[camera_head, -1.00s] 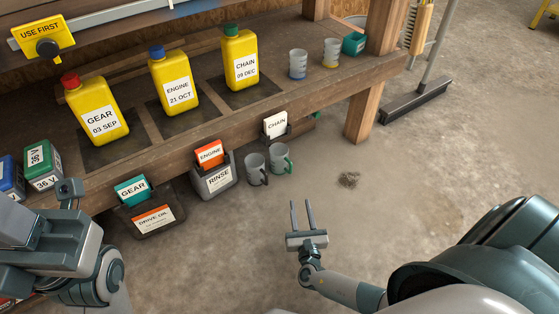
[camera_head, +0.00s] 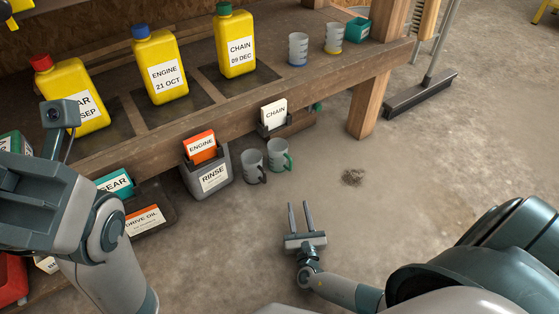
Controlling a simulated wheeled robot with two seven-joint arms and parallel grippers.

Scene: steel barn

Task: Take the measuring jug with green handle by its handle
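The measuring jug with green handle (camera_head: 276,154) is a grey cup hanging or standing at the front of the bench's lower edge. Its green handle (camera_head: 289,163) faces right. A similar grey jug with a dark handle (camera_head: 252,164) is just left of it. My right gripper (camera_head: 300,217) is open and empty, below and slightly right of the green-handled jug, apart from it. My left arm (camera_head: 70,190) is at the left; its gripper fingers are not visible.
The wooden bench (camera_head: 330,88) holds yellow jerrycans (camera_head: 235,43) and two small measuring cups (camera_head: 298,48). A RINSE bin (camera_head: 212,178) stands left of the jugs. A bench leg (camera_head: 368,107) and a broom (camera_head: 420,92) are at right. Floor around my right gripper is clear.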

